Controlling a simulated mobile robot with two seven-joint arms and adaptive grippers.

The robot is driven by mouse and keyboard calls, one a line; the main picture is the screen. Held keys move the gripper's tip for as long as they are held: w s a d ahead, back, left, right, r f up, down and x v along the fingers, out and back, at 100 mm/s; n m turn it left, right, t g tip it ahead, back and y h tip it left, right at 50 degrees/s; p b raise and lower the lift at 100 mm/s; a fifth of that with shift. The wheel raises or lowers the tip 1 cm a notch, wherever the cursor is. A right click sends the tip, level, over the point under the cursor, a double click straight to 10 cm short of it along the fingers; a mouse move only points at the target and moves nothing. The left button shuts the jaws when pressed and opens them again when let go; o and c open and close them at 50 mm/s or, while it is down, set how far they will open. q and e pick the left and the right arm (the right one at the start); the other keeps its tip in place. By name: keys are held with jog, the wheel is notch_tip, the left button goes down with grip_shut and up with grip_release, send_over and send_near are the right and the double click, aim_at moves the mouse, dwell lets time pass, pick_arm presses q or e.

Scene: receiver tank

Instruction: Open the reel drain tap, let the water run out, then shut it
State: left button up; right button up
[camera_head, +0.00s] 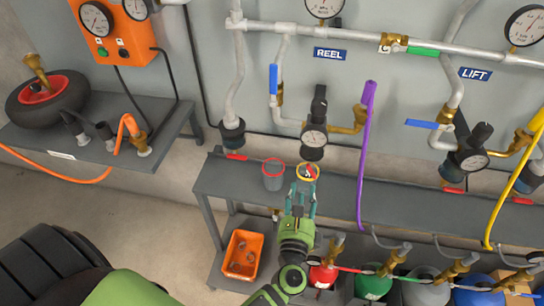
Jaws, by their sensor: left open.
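The blue REEL sign (330,53) hangs on the wall above a black regulator with a gauge (314,138). A small red lever (310,171), which looks like the reel drain tap, shows just below that regulator. A cup with a yellow rim (300,177) stands below it on the grey bench. My left gripper (302,188) is open, its fingers pointing up at the cup and red lever. I cannot tell whether it touches either one. The tap's body is mostly hidden, and I see no running water. My right gripper is not in view.
A red-rimmed cup (273,176) stands just left on the bench (234,184). A purple hose (366,150) hangs to the right. Similar red levers show at left (237,157) and under LIFT (453,190). An orange bin (241,255) and several cylinders (372,283) sit below.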

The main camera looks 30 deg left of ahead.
aim_at(311, 172)
pick_arm(q)
jog(key=x, duration=0.6)
jog(key=shift+w+d, duration=0.25)
jog(key=shift+w, duration=0.2)
jog(key=shift+f, duration=0.1)
grip_shut()
